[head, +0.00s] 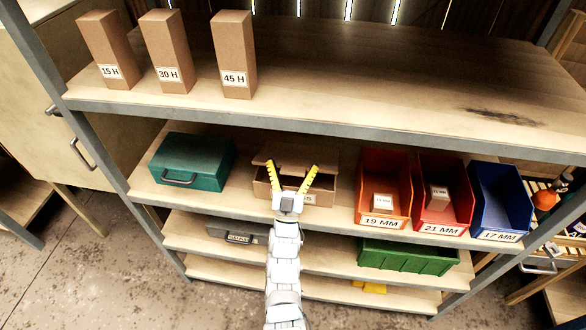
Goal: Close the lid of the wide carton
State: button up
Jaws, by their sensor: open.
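The wide cardboard carton (262,190) stands on the second shelf, between a green case and an orange bin. Flaps of its lid (266,159) show raised at the back left, so the carton looks at least partly open. My gripper (293,170) is open, with its two yellow fingers spread in a V in front of and over the carton. Nothing shows between the fingers. My gripper hides the middle of the carton and part of its front label. I cannot tell whether the fingers touch the carton.
A green case (194,161) stands left of the carton. Orange (371,202), red (432,208) and blue (497,210) bins stand to the right. The upper shelf edge (330,127) runs above the carton. Tall boxes (234,50) stand on the upper shelf. A green bin (400,258) is below.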

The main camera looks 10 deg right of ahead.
jog(key=shift+r, duration=3.35)
jog(key=shift+c, duration=0.3)
